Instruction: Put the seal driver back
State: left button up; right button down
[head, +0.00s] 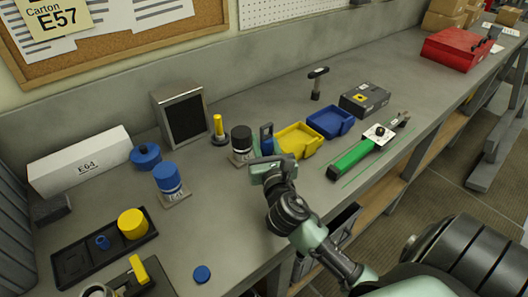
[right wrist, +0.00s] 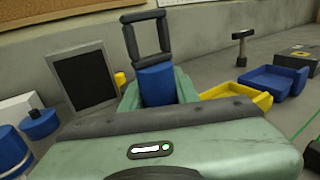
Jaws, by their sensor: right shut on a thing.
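My right gripper (head: 271,162) is shut on a blue cylinder with a dark square loop handle (head: 267,138). In the right wrist view the blue cylinder (right wrist: 157,85) stands upright between my green fingers, with the handle rising above them. I cannot tell for sure that this is the seal driver. Its lower end is hidden by my gripper, so I cannot tell whether it touches the bench. My left gripper is not in view.
A yellow tray (head: 299,140) and a blue tray (head: 331,121) lie right of my gripper. A black-topped jar (head: 241,140) and a yellow-handled tool (head: 218,127) stand to its left. A T-handled tool (head: 316,84) stands behind. The bench front (head: 235,215) is mostly clear.

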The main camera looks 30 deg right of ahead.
aim_at(264, 152)
notch_tip(264, 152, down, 4)
jog(key=shift+r+b, duration=0.25)
jog(key=shift+b, duration=0.05)
jog(key=shift+f, duration=0.1)
jog(key=shift+f, duration=0.15)
jog(key=c, duration=1.1)
grip_release()
jog(key=shift+o, duration=0.2)
